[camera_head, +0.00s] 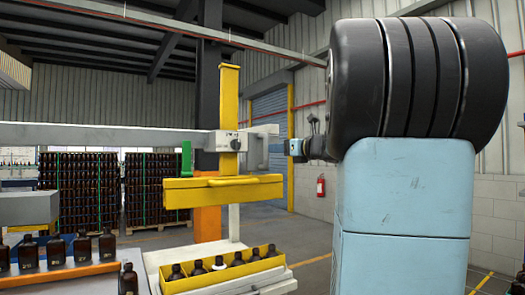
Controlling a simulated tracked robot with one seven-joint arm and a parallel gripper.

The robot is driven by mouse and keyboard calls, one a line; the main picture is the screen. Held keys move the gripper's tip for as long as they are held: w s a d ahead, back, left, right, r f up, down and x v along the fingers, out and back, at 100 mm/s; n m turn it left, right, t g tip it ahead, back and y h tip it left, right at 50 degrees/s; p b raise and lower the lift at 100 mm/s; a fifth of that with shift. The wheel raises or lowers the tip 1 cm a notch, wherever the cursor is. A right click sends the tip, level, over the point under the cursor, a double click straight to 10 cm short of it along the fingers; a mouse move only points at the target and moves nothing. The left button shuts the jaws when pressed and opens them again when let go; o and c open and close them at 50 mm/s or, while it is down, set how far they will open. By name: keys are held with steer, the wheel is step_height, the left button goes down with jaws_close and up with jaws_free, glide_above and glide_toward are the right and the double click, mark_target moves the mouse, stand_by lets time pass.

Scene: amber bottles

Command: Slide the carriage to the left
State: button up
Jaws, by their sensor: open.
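The carriage (229,141) is a pale block with a yellow upright post. It sits on a long grey horizontal rail (100,137), near the rail's right end. A yellow horizontal head (222,190) with a handle-like bar hangs below it. My gripper (278,147) shows small at the end of my arm, just right of the carriage at about rail height. It is open. Its fingers are hard to make out, and I cannot tell whether they touch the carriage. My large arm link hides part of the wrist.
A yellow tray (170,286) of amber bottles stands below the head. More bottles stand on a table (66,272) at left. A green piece (187,158) is at the rail left of the carriage. Stacked bottle pallets (152,187) stand behind. The rail's left stretch looks clear.

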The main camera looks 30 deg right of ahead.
mark_target(267, 160)
steer(key=x, duration=0.6)
steer(key=shift+w+a, duration=0.15)
steer(key=shift+w, duration=0.2)
jaws_close()
